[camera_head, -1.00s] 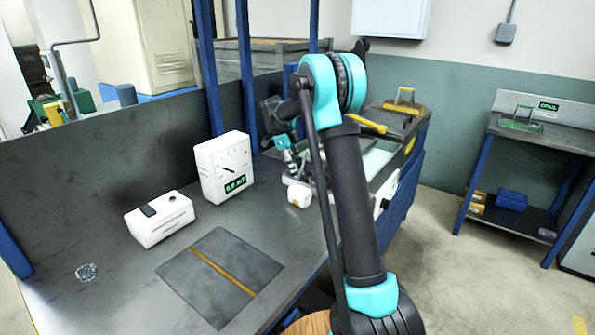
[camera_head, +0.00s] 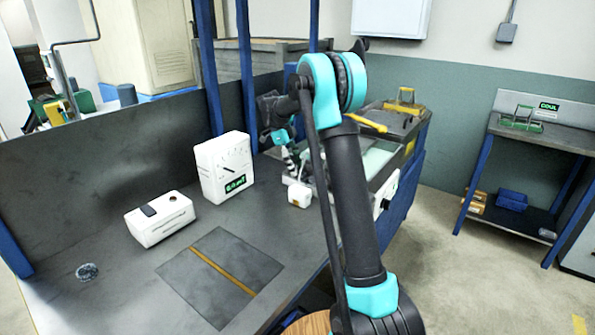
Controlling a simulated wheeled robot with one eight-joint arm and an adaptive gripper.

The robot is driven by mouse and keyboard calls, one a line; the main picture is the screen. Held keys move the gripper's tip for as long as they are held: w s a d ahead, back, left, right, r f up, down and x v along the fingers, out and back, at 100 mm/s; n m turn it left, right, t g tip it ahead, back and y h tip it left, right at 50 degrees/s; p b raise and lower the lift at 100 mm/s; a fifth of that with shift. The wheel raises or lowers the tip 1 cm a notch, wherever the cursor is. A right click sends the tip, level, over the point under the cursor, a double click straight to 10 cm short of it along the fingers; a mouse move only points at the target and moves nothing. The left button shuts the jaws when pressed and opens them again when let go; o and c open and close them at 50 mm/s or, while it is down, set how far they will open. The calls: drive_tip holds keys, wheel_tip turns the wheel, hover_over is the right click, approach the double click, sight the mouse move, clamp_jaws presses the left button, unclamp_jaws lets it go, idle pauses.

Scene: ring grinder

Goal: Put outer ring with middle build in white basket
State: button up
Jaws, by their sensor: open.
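My gripper (camera_head: 291,162) is at the far end of the workbench, just behind a small white block-shaped item. Its fingers point down and are small and partly hidden by my arm, and I see nothing clearly held in them. A small round grey metal object (camera_head: 87,271) lies on the bench at the front left; I cannot tell whether it is the outer ring. I cannot make out a white basket with certainty; the small white item (camera_head: 299,194) near my gripper is too small to identify.
A white gauge box (camera_head: 224,167) with a dial and green display stands mid-bench. A low white box (camera_head: 161,219) is left of it. A dark plate with a yellow stripe (camera_head: 221,272) lies in front. A shelf stand (camera_head: 540,139) is at right.

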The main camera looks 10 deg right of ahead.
drive_tip(key=v, duration=1)
